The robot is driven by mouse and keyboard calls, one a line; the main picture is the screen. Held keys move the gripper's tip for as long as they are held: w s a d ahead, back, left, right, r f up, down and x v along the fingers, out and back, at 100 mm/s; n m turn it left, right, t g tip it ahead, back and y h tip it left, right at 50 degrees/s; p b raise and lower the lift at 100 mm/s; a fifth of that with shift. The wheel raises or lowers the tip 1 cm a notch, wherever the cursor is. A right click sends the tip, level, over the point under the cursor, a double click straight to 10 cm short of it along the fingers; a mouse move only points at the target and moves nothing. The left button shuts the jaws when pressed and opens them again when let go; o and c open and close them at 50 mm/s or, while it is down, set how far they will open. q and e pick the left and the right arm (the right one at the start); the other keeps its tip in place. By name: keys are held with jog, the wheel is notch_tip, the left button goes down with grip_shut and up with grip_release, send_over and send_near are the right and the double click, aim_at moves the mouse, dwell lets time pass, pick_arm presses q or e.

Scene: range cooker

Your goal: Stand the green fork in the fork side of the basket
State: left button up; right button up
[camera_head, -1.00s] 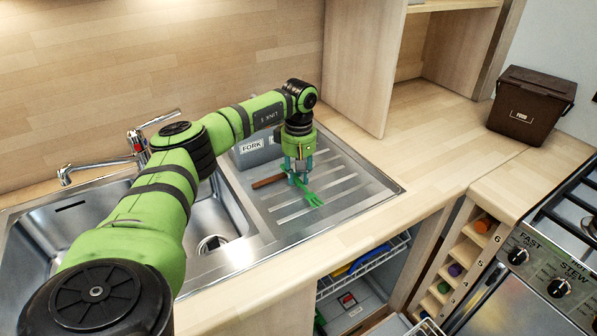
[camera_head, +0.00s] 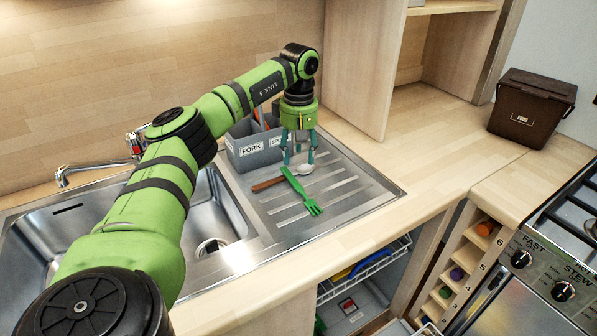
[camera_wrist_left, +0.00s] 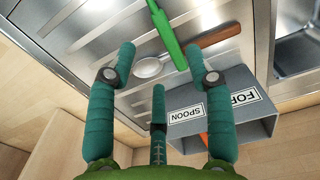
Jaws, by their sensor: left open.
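The green fork (camera_head: 302,191) lies on the ribbed drainboard, tines toward the front right. It crosses a spoon with a brown wooden handle (camera_head: 267,184) and a metal bowl (camera_head: 305,169). In the left wrist view the fork's handle (camera_wrist_left: 167,36) crosses over the spoon. The grey basket (camera_head: 256,151) stands at the back of the drainboard, with a FORK label on its left side and a SPOON label, partly hidden, on its right. My left gripper (camera_head: 297,160) is open and empty above the drainboard, behind the fork and in front of the basket's right side. My right gripper is not in view.
An orange item (camera_head: 257,113) stands up in the basket. The sink (camera_head: 100,225) and its tap (camera_head: 95,168) are at the left. A wooden cabinet side (camera_head: 355,70) rises behind the drainboard's right. The counter to the right is clear up to a brown bin (camera_head: 530,107).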

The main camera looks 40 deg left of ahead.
pick_arm(q)
notch_tip(320, 180, up, 5)
jog(key=shift+r, duration=0.1)
dwell(0.7)
